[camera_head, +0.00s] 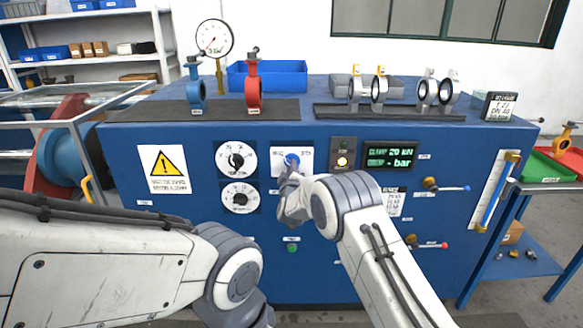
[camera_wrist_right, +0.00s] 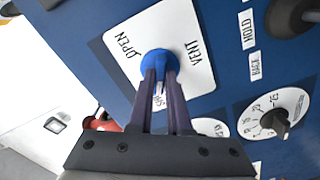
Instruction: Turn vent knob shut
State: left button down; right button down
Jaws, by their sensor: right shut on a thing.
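The vent knob (camera_wrist_right: 156,66) is blue and sits on a white plate (camera_wrist_right: 200,50) with the words OPEN, VENT and a partly hidden third word that looks like SHUT. In the head view the knob (camera_head: 292,160) shows on the front of the blue machine, just above my right gripper (camera_head: 290,178). In the right wrist view my right gripper (camera_wrist_right: 160,82) has its two dark fingers closed on the knob. The knob's pointer lies between the fingers, toward the partly hidden word. My left arm shows at lower left in the head view; its gripper is out of view.
Two black-and-white dials (camera_head: 237,160) lie left of the knob. A lit button (camera_head: 343,161) and a display (camera_head: 390,156) reading CLAMP 20 kN are to its right. Valves (camera_head: 254,88) stand on top of the machine.

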dwell(0.5)
jog(key=c, duration=0.9)
grip_release()
jog(key=shift+o, duration=0.2)
jog(key=shift+s, duration=0.1)
jog(key=s+b, duration=0.1)
jog(key=s, duration=0.9)
jog(key=shift+s, duration=0.2)
